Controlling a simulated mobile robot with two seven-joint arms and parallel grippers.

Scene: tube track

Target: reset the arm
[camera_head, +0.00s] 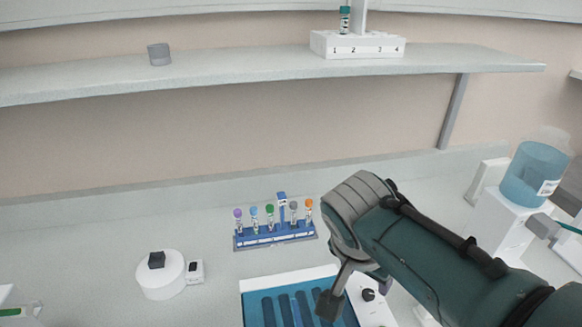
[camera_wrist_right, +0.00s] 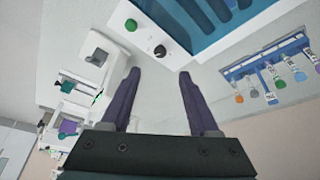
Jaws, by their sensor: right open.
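My right arm (camera_head: 430,240) reaches in from the right in the head view, dark green with a grey wrist. My right gripper (camera_head: 330,303) points down over the right part of a white device with a blue slotted top (camera_head: 262,310). In the right wrist view my right gripper (camera_wrist_right: 158,76) has its two dark fingers apart, with nothing between them but bare bench. The device's blue slots also show at the top of that view (camera_wrist_right: 225,20). My left gripper is in neither view.
A blue rack (camera_head: 275,240) of several colour-capped tubes stands behind the device. A white round device (camera_head: 160,277) is at left, a blue container (camera_head: 535,175) at right. The shelf (camera_head: 230,72) holds a numbered white rack (camera_head: 357,45) with a teal-capped tube (camera_head: 345,18).

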